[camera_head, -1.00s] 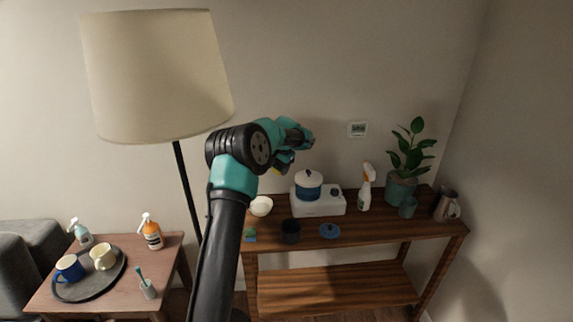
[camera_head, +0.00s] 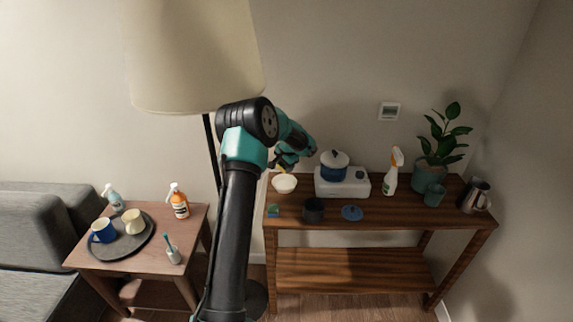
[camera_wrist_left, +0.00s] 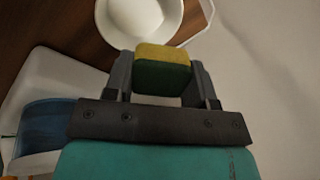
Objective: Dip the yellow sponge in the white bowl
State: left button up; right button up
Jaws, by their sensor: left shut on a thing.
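The white bowl (camera_head: 285,183) sits at the left end of the wooden console table. It also shows at the top of the left wrist view (camera_wrist_left: 140,20), partly cut off by the frame edge. My left gripper (camera_wrist_left: 162,75) is shut on the yellow sponge (camera_wrist_left: 163,52), which has a dark green layer. In the head view, my left gripper (camera_head: 280,166) is just above the bowl, and the sponge is mostly hidden there. My right gripper is not in view.
A small blue-green block (camera_head: 273,211) lies before the bowl. A floor lamp (camera_head: 195,60) stands behind my arm.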

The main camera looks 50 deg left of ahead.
aim_at(284, 186)
pick_arm(q)
jog(key=shift+f, duration=0.2)
jog(key=shift+f, duration=4.1)
jog(key=shift+r, duration=0.15)
jog(key=shift+r, duration=3.2)
jog(key=shift+r, duration=0.15)
jog(key=shift+r, duration=1.85)
jog(key=shift+d, duration=0.1)
